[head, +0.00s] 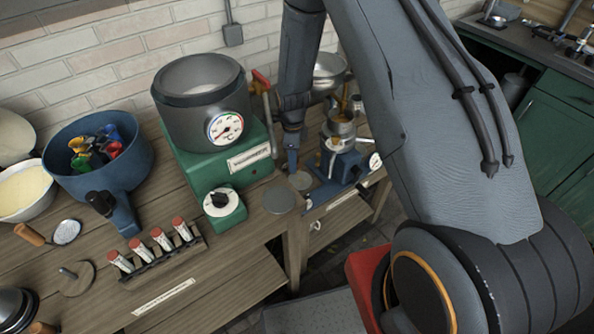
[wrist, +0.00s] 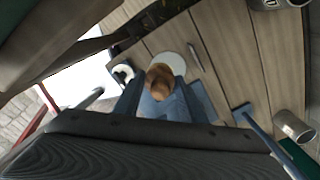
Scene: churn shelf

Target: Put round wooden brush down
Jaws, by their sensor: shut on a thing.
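My gripper (wrist: 158,98) is shut on a round brown wooden piece, the wooden brush (wrist: 161,79), which sits between its blue fingers in the wrist view. Beyond the brush lies a pale flat disc (wrist: 172,62) on the wooden bench top. In the head view my gripper (head: 292,160) points down over the bench, right of the green heater box. The grey disc (head: 279,201) lies on the bench in front of it. The brush is small and partly hidden there. I cannot tell whether its underside touches the bench.
The green box (head: 249,172) carries a grey pot (head: 201,103) and a dial knob (head: 224,206). A blue-based machine (head: 346,165) stands close on the right. A rack of red-capped tubes (head: 160,252), a blue pan (head: 112,175) and a wooden disc (head: 78,283) are left. The bench edge is close.

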